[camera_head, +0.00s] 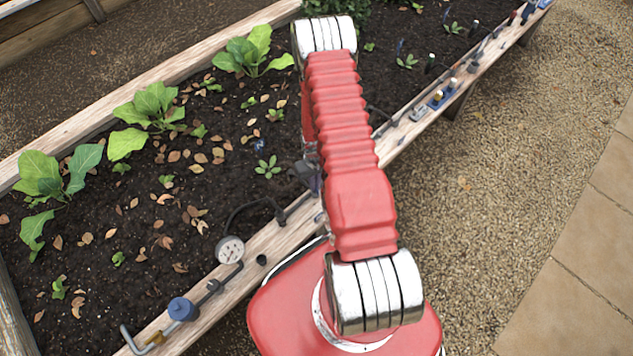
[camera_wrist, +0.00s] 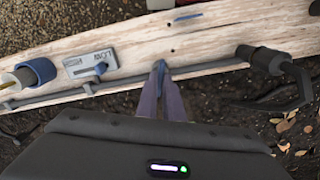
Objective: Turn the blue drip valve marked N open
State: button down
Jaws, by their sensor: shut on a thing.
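My gripper (camera_wrist: 166,88) is in the wrist view, its two narrow purplish fingers shut on a small blue part (camera_wrist: 161,66) at the bed's wooden edge. Only a sliver of this part shows between the fingertips; the rest is hidden. No N mark is legible, so I cannot tell from the marking which valve it is. In the head view the gripper (camera_head: 308,174) is a dark shape at the rail, mostly hidden behind my arm. Another blue-capped fitting (camera_wrist: 38,72) with a brass end is at left in the wrist view. A blue-knobbed fitting (camera_head: 183,309) sits on the near rail.
A grey plate marked LOW with a small lever (camera_wrist: 91,65) lies left of my fingers. A black elbow pipe (camera_wrist: 280,80) stands at right. A round gauge (camera_head: 230,249) is on the near rail. Leafy plants (camera_head: 150,108) fill the bed; gravel (camera_head: 500,190) on the right is clear.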

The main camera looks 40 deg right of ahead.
jog(key=shift+a+n, duration=0.1)
jog(key=shift+n, duration=1.9)
jog(key=c, duration=1.9)
grip_release()
jog(key=shift+r, duration=0.15)
notch_tip(320, 180, up, 14)
jog(key=shift+f, duration=0.25)
